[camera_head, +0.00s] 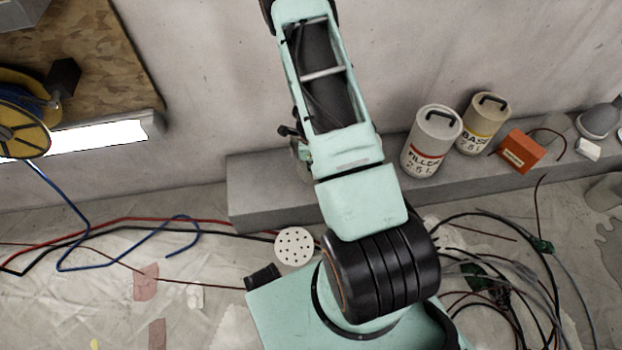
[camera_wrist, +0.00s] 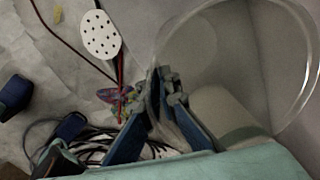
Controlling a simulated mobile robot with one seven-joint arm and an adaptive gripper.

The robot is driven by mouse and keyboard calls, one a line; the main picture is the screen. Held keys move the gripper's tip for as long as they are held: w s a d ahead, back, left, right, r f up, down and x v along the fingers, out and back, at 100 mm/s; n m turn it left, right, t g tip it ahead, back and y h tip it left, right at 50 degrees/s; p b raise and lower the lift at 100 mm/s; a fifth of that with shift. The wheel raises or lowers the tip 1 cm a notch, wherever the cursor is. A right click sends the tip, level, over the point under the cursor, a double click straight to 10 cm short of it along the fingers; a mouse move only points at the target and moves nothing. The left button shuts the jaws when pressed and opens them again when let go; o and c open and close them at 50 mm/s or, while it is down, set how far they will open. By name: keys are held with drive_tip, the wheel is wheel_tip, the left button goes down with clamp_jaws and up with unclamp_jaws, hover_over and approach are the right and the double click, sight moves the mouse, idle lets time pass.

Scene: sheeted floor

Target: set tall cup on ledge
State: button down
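The tall cup (camera_wrist: 310,62) is clear and see-through. Its large round rim fills the right of the wrist view, close to the camera. My gripper (camera_wrist: 165,80) is at the left edge of that rim, its fingers close together and seemingly pinching the cup's wall. The exact contact is dim and hard to see. In the head view my arm hides the cup and nearly all of the gripper. The grey concrete ledge (camera_head: 257,197) runs along the foot of the wall, and my arm crosses above it.
A filler tin (camera_head: 428,148), a base tin (camera_head: 482,124) and an orange box (camera_head: 519,151) stand on the ledge's right part. The ledge's left end is bare. A white perforated disc (camera_head: 294,246) and tangled cables (camera_head: 500,285) lie near the floor in front.

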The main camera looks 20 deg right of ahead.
wheel_tip(320, 180, down, 6)
drive_tip(key=shift+b, duration=0.85)
drive_tip(key=shift+f, duration=0.25)
drive_tip(key=c, duration=2.2)
unclamp_jaws()
drive_tip(key=shift+r, duration=0.1)
drive_tip(key=shift+o, duration=0.2)
drive_tip(key=shift+r, duration=0.1)
wheel_tip(320, 180, up, 12)
drive_tip(key=p, duration=0.4)
drive_tip(key=shift+s+a, duration=0.2)
drive_tip(key=shift+s, duration=0.2)
